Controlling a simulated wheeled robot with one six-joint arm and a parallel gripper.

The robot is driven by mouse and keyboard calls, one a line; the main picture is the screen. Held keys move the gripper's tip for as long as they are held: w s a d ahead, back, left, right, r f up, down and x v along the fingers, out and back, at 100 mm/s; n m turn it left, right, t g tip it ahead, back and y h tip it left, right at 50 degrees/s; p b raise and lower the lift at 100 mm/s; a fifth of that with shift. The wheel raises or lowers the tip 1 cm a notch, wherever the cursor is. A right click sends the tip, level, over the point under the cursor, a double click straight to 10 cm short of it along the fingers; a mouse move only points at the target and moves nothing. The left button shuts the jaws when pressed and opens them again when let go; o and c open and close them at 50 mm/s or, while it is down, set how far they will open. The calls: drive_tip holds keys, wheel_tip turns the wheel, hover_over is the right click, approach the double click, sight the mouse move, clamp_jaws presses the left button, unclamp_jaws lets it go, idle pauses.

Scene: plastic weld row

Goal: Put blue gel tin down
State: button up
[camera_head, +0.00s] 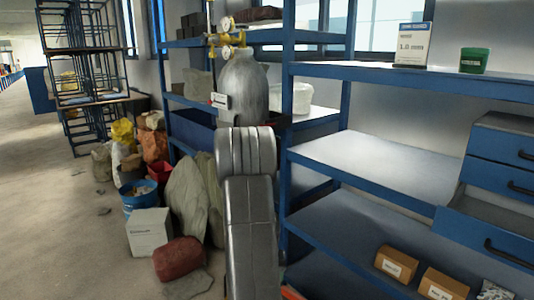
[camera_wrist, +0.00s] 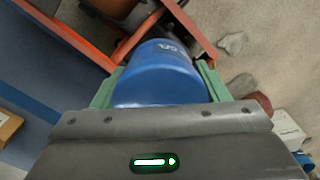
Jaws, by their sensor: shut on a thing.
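The blue gel tin (camera_wrist: 160,82) shows in the wrist view with pale lettering near its far end. My gripper (camera_wrist: 161,68) is shut on it, with one green finger on each side. Orange rails (camera_wrist: 72,36) of a frame lie beyond the tin, with brown and dark things among them. I cannot tell whether the tin touches anything below it. In the head view my grey arm fills the lower middle, and the gripper and tin are hidden.
The blue shelf unit (camera_head: 345,222) stands to the right, with cardboard boxes (camera_head: 396,263) low down. A green tub (camera_head: 473,60) and a card (camera_head: 412,45) stand on top. A white box (camera_head: 149,232), red bag (camera_head: 181,260) and blue bucket (camera_head: 139,200) crowd the floor at left.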

drive_tip(key=shift+s+r+p, duration=0.25)
drive_tip(key=shift+r+p, duration=1)
drive_tip(key=shift+p, duration=0.5)
drive_tip(key=shift+s+r+p, duration=0.2)
drive_tip(key=shift+r+p, duration=1)
drive_tip(key=shift+p, duration=0.5)
drive_tip(key=shift+s+r+p, duration=0.25)
drive_tip(key=shift+r+p, duration=1)
drive_tip(key=shift+p, duration=0.5)
